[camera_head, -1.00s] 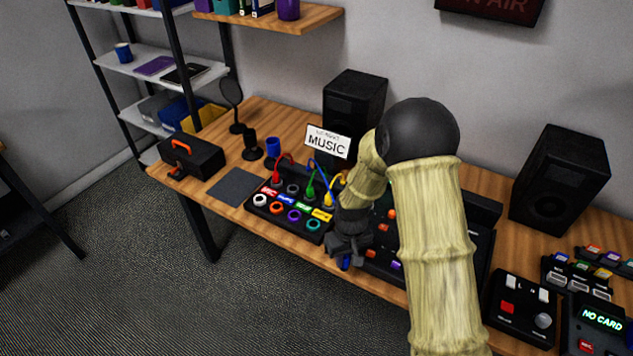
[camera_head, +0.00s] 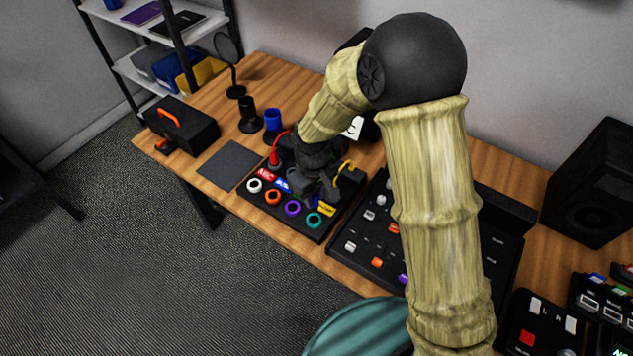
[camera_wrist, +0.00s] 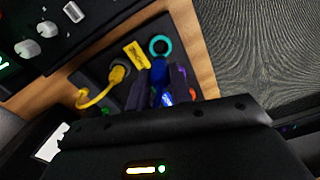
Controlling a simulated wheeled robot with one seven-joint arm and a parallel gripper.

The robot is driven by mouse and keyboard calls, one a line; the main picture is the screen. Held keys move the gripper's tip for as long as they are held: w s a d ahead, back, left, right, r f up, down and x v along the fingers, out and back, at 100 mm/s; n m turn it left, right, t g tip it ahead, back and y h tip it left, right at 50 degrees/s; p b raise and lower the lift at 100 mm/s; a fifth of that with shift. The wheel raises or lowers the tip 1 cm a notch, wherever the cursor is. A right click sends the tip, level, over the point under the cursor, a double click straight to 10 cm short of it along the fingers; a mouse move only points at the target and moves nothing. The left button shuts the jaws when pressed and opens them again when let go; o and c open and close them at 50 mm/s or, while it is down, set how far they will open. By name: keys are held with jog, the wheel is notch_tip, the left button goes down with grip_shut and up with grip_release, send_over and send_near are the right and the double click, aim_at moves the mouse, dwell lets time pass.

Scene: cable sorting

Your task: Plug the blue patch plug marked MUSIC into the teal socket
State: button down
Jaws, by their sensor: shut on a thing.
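The teal socket (camera_head: 313,220) is a ring at the front right of the black patch panel. It also shows in the wrist view (camera_wrist: 160,45). My gripper (camera_head: 318,190) is low over the panel, behind the socket row. In the wrist view my gripper (camera_wrist: 160,86) is shut on the blue patch plug (camera_wrist: 158,70). The plug's end appears just beside the teal ring and slightly overlaps its edge in the picture. I cannot tell its height above the panel. The MUSIC marking is not readable on the plug. My gripper hides the plug in the head view.
Orange (camera_head: 273,197), purple (camera_head: 292,208) and white (camera_head: 254,186) sockets line the panel's front. A yellow plug with its cable (camera_wrist: 117,74) stands beside my gripper, near a yellow label (camera_wrist: 136,55). A red plug (camera_head: 275,157) stands at left. A mixer (camera_head: 350,247) lies right.

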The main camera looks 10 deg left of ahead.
aim_at(314, 206)
dwell(0.4)
jog(key=shift+f+b, duration=2.1)
jog(key=shift+f, duration=0.25)
jog(key=shift+f, duration=1.15)
dwell(1.3)
jog(key=c, duration=0.7)
grip_release()
jog(key=shift+r+p, duration=2.85)
jog(key=shift+r, duration=0.7)
